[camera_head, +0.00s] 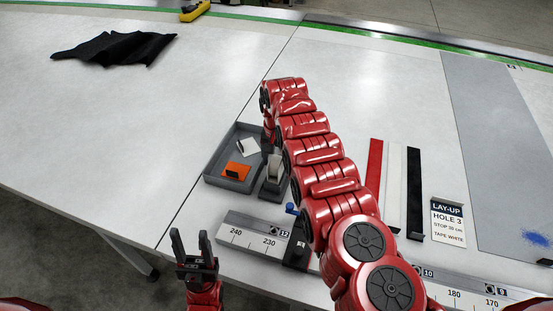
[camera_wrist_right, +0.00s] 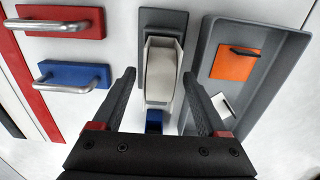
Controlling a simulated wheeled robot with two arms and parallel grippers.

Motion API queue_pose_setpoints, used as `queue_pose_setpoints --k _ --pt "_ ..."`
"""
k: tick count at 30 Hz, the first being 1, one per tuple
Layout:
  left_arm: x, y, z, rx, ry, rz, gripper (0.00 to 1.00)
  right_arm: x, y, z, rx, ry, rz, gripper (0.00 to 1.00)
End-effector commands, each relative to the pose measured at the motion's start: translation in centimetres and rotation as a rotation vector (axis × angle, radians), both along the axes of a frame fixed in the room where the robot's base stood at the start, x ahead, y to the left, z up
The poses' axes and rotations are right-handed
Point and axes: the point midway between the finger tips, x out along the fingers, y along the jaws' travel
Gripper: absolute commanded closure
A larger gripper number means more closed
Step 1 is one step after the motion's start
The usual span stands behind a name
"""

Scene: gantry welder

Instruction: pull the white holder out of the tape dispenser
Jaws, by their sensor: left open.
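The grey tape dispenser (camera_head: 272,190) stands against the right side of the grey tray in the head view, partly hidden by my right arm. The white holder (camera_head: 275,168) sits upright in it. In the right wrist view the dispenser (camera_wrist_right: 163,20) is at top centre, with the white holder (camera_wrist_right: 161,72) in its slot and a blue part (camera_wrist_right: 154,122) at its near end. My right gripper (camera_wrist_right: 160,82) is open, its fingers apart on either side of the holder in the picture; contact is not visible. My left gripper (camera_head: 191,240) is open and empty at the table's front edge.
The grey tray (camera_head: 219,183) holds an orange piece (camera_head: 237,171) and a white piece (camera_head: 248,147). Red (camera_wrist_right: 62,20) and blue (camera_wrist_right: 72,75) blocks with metal handles lie left of the dispenser in the wrist view. A black cloth (camera_head: 115,48) lies at the far left; the table between is clear.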

Motion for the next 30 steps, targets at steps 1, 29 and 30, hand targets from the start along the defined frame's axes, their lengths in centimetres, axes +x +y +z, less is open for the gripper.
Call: queue_pose_setpoints --k 1,29,30 --pt "0.0 0.0 0.0 0.0 0.0 0.0 0.5 0.0 0.0 0.0 0.0 0.0 0.0 0.35" --pt "0.0 0.0 1.0 0.0 0.0 0.0 0.5 0.0 0.0 1.2 0.001 -0.001 0.001 1.0" --pt "0.0 0.0 1.1 0.0 0.0 0.0 0.5 0.0 0.0 1.3 0.001 -0.001 0.001 1.0"
